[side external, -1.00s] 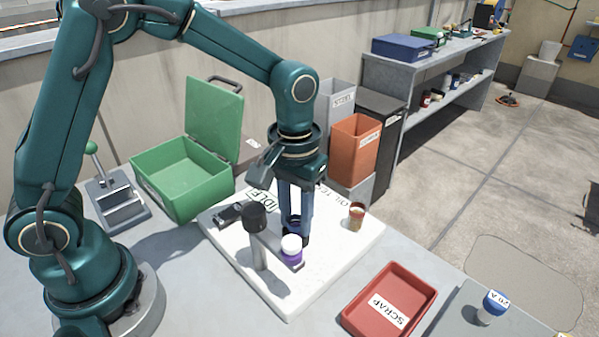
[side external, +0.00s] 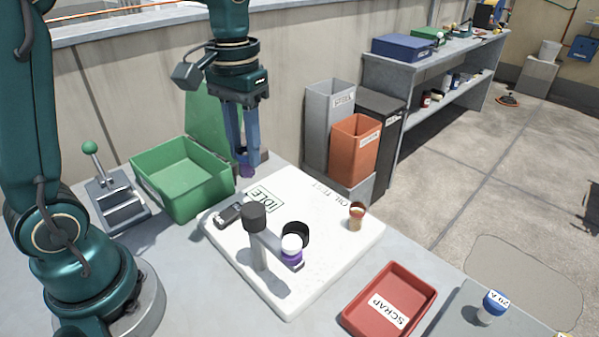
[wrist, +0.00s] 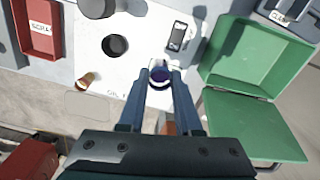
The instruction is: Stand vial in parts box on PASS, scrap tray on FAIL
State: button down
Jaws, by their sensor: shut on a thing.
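My gripper (side external: 243,168) is shut on a vial (wrist: 159,83) with dark blue-purple contents, held above the back of the white test board (side external: 330,262). The fingers hide part of the vial, which also shows as a purple bit in the side view (side external: 247,171). The label on the board (side external: 265,199) reads IDLE. The green parts box (side external: 180,180) stands open to the left of my gripper. The red scrap tray (side external: 362,318), marked SCRAP, lies at the front right. The black round socket (side external: 296,235) on the board looks empty.
An amber cup (side external: 356,218) stands on the board's right. A lever stand (side external: 118,200) is left of the box. Bins (side external: 355,150) stand behind.

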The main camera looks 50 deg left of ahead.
jog(key=a+r, duration=0.1)
jog(key=a, duration=0.1)
send_over(185, 186)
jog(key=shift+n, duration=0.4)
jog(key=shift+f, duration=6.5)
jog(key=shift+f, duration=0.15)
jog(key=c, duration=0.6)
grip_release()
